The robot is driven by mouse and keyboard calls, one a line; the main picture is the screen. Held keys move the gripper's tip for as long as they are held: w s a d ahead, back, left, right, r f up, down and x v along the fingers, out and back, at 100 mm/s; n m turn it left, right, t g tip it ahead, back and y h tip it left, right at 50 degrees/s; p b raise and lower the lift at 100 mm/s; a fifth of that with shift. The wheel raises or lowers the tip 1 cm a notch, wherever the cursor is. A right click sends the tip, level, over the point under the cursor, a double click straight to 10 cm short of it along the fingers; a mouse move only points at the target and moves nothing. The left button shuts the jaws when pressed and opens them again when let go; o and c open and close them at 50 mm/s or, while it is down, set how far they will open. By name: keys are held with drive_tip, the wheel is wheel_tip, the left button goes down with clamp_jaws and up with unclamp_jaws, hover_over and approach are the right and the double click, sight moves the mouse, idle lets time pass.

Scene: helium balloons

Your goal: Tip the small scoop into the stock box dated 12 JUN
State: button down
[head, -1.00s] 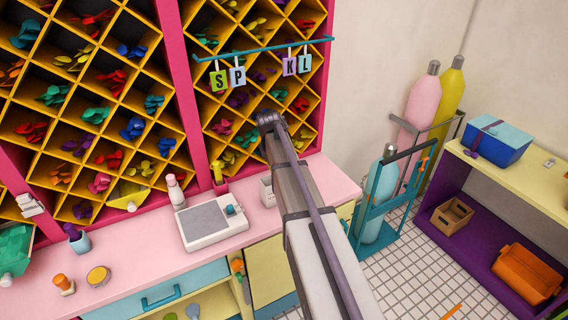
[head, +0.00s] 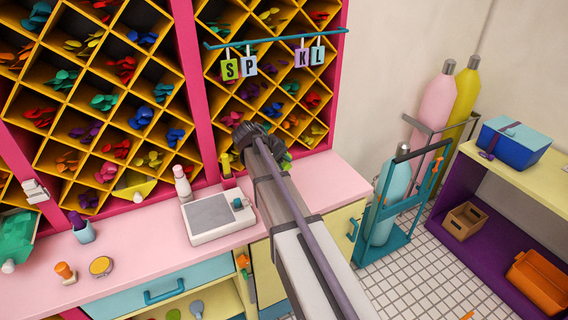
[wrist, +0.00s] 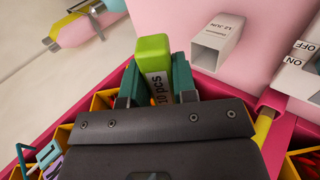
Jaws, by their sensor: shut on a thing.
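My gripper (wrist: 157,88) is shut on a bright green scoop (wrist: 152,48) with a "10 pcs" label, held between its two teal fingers. In the head view a bit of the green scoop (head: 286,163) shows beside the end of my arm; the fingers are hidden there. The pale stock box marked 12 JUN (wrist: 222,36) stands on the pink counter in the wrist view, right of the scoop and apart from it. Its open end faces my gripper. My arm hides the box in the head view.
A white scale (head: 217,217) and a bottle (head: 182,186) stand on the pink counter (head: 140,240). Behind is a yellow lattice rack of balloons, with a teal rail (head: 275,40) of letter tags in front. A teal cylinder trolley (head: 385,235) stands right of the counter.

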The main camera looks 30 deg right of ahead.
drive_tip(key=f+h+b, duration=0.1)
drive_tip(key=b, duration=0.1)
drive_tip(key=a+h+b, duration=0.1)
drive_tip(key=b, duration=0.1)
drive_tip(key=shift+a+f+h, duration=0.3)
drive_tip(key=shift+f+h, duration=0.05)
drive_tip(key=shift+h, duration=0.05)
drive_tip(key=shift+a+f+h+b, duration=0.3)
drive_tip(key=shift+h+b, duration=0.35)
drive_tip(key=shift+b, duration=0.65)
drive_tip(key=shift+a+f+h+b, duration=0.3)
drive_tip(key=shift+h+b, duration=0.35)
drive_tip(key=shift+b, duration=0.65)
